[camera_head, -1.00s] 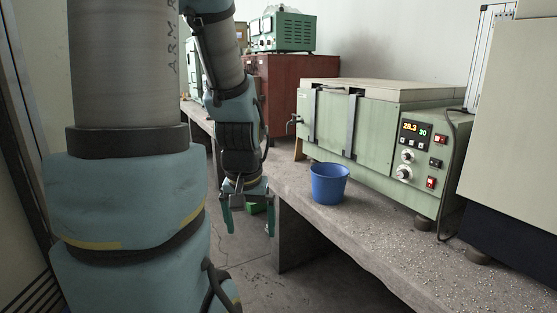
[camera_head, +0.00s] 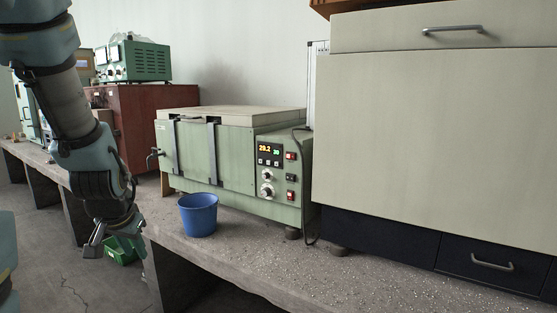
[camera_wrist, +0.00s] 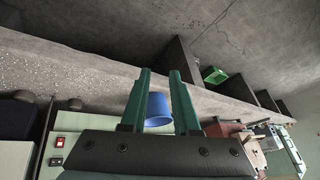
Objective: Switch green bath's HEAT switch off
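The green bath (camera_head: 235,150) stands on the concrete bench. Its front panel at the right end has a lit display (camera_head: 269,151), two round knobs and small switches. One red switch (camera_head: 291,156) is at the upper right, a dark one is below it, and another red switch (camera_head: 291,195) is at the bottom. Their labels are too small to read, so I cannot tell which is HEAT. My gripper (camera_head: 112,246) hangs off the bench's front edge, left of and well apart from the bath. In the wrist view its two green fingers (camera_wrist: 160,95) are spread and empty.
A blue bucket (camera_head: 198,215) stands on the bench before the bath. A large cream cabinet (camera_head: 430,125) is close on the bath's right. A dark red cabinet (camera_head: 150,115) stands left. A green crate (camera_head: 122,252) is below the bench. The front right bench top is clear except for grit.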

